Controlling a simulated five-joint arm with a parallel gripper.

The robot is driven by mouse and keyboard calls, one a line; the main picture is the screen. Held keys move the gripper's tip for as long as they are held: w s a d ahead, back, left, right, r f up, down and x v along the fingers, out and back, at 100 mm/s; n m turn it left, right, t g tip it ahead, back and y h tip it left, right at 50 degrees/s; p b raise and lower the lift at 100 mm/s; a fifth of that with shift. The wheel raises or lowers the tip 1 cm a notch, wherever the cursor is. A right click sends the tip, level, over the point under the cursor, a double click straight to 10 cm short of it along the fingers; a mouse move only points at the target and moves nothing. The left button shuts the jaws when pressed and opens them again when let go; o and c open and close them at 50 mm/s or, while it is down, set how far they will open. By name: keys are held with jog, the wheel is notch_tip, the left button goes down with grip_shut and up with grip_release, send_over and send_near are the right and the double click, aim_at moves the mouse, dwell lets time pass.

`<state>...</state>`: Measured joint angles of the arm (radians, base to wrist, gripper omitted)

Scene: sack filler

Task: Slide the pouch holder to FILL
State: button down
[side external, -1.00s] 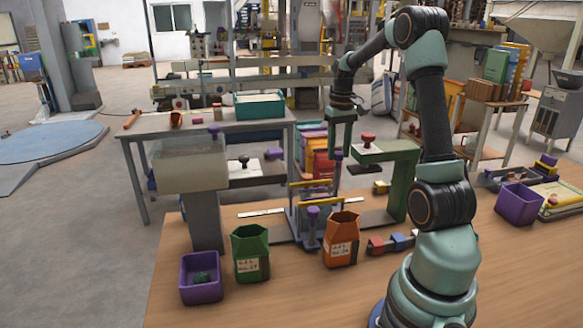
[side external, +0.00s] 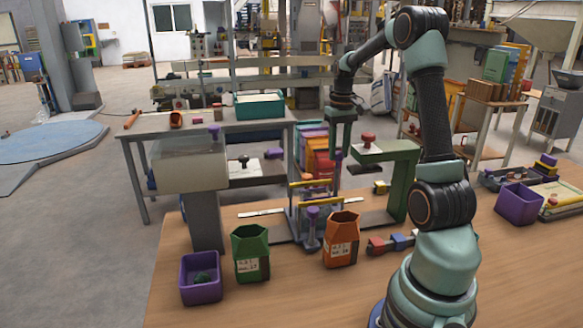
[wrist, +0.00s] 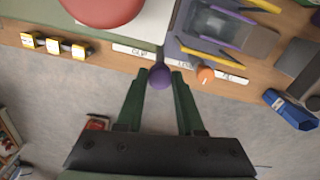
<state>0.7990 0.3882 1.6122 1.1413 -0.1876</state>
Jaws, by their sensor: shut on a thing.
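The pouch holder (side external: 311,232) is a blue-grey carriage with yellow bars. It stands on the rail between the grey filler (side external: 207,222) on the left and the green press (side external: 402,180) on the right. In the wrist view the holder (wrist: 206,22) is at upper right. My gripper (wrist: 160,77) has its dark green fingers on either side of a purple knob (wrist: 160,77), shut on it. In the side view my gripper (side external: 340,153) is behind the holder, right of its middle. How the knob joins the holder is not clear.
A green bin (side external: 251,254), an orange bin (side external: 342,240) and a purple bin (side external: 201,280) stand in front of the rail. A red knob (side external: 368,140) tops the press. White label strips (wrist: 133,50) lie along the rail edge; their lettering is too small to read surely.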

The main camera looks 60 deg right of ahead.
dwell(0.6)
jog(key=w+a, duration=0.9)
jog(key=shift+w+a, duration=0.25)
jog(key=shift+w, duration=0.15)
jog(key=shift+r, duration=0.1)
jog(key=c, duration=0.5)
grip_release()
jog(key=shift+s, duration=0.1)
notch_tip(320, 180, up, 12)
jog(key=shift+r, duration=0.1)
